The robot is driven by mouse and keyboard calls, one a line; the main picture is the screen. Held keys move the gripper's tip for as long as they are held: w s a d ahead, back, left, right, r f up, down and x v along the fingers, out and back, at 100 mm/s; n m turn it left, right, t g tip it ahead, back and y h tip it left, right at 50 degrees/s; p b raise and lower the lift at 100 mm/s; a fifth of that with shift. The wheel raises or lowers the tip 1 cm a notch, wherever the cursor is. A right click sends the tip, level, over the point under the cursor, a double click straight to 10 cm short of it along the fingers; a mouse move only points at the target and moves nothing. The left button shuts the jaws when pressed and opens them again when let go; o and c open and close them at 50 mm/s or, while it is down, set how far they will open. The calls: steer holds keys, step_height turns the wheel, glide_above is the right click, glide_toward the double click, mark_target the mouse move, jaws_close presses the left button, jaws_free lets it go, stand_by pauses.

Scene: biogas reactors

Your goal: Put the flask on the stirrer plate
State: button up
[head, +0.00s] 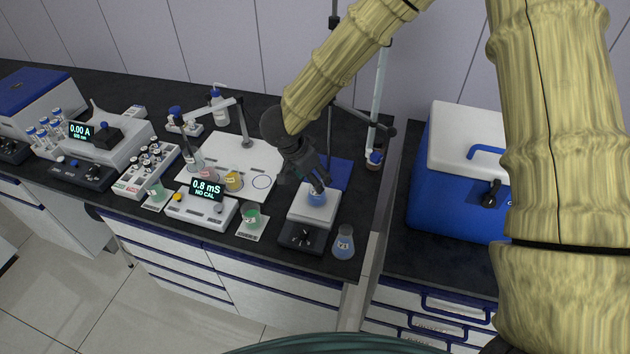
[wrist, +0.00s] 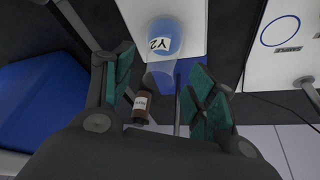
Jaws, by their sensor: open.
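A flask with blue liquid (head: 316,199) stands upright on the white top of the stirrer plate (head: 301,214). My gripper (head: 319,183) is just above and around the flask's upper part in the head view. In the wrist view its open fingers (wrist: 160,80) lie on either side of the flask's neck, with gaps visible. A second blue flask (head: 344,243) with a label stands on the bench at the stirrer's front right.
A blue base (head: 338,172) with a stand and glass tube is behind the stirrer. A brown bottle (head: 374,160) is there too. A conductivity meter (head: 203,208), a green beaker (head: 251,215) and a white board (head: 258,160) lie left. A blue cooler (head: 455,195) stands right.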

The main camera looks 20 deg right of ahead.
steer(key=b+v, duration=0.1)
steer(key=v, duration=0.8)
